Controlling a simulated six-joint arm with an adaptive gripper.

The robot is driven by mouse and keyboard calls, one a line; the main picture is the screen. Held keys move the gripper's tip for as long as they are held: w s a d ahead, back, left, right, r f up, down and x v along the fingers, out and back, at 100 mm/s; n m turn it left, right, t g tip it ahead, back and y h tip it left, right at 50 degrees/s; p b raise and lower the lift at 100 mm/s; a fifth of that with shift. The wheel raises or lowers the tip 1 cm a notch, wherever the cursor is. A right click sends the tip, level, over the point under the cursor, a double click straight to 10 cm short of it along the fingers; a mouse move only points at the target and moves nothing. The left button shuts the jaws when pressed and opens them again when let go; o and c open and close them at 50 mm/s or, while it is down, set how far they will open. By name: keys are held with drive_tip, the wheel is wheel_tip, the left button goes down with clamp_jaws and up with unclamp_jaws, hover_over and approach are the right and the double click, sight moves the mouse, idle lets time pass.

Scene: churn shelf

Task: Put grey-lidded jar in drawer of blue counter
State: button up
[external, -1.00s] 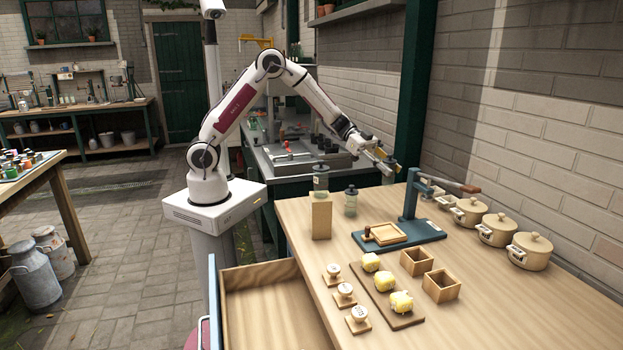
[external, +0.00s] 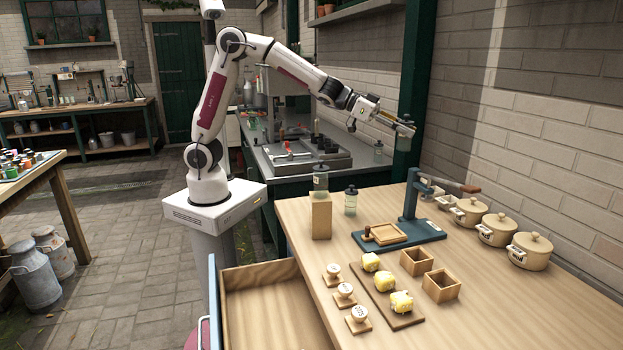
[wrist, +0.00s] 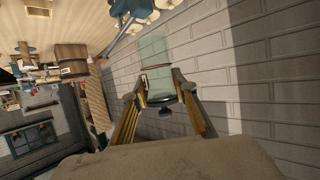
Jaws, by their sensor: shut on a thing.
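My gripper (external: 396,122) is shut on a clear greenish jar (wrist: 155,62) and holds it in the air over the far end of the wooden-topped counter (external: 480,300), near the dark green post. In the wrist view the jar is between my two fingers, its dark grey lid (wrist: 161,100) toward the camera. In the external view the held jar is small and partly hidden by the fingers. The counter's drawer (external: 265,277) is pulled open at the lower left, with a blue front (external: 213,300); its visible inside is empty.
A dark-lidded jar (external: 320,181) stands on a wooden block (external: 321,217), and another jar (external: 350,201) stands beside it. A blue press (external: 411,208), several cream pots (external: 497,231), small wooden boxes (external: 441,286) and a board with yellow lumps (external: 385,295) occupy the counter. Its front right is clear.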

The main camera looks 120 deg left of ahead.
drive_tip(key=shift+d+r+n+y, duration=0.25)
drive_tip(key=shift+d+y, duration=0.05)
drive_tip(key=shift+d, duration=0.2)
drive_tip(key=shift+d+r+n+y, duration=0.25)
drive_tip(key=shift+d+y, duration=0.05)
drive_tip(key=shift+d, duration=0.2)
drive_tip(key=shift+d+r, duration=0.1)
drive_tip(key=shift+d, duration=0.2)
drive_tip(key=shift+s+d+n+y, duration=0.2)
drive_tip(key=shift+d+n+y, duration=0.2)
drive_tip(key=shift+d, duration=0.25)
drive_tip(key=shift+s+d+n+y, duration=0.3)
drive_tip(key=shift+d, duration=0.45)
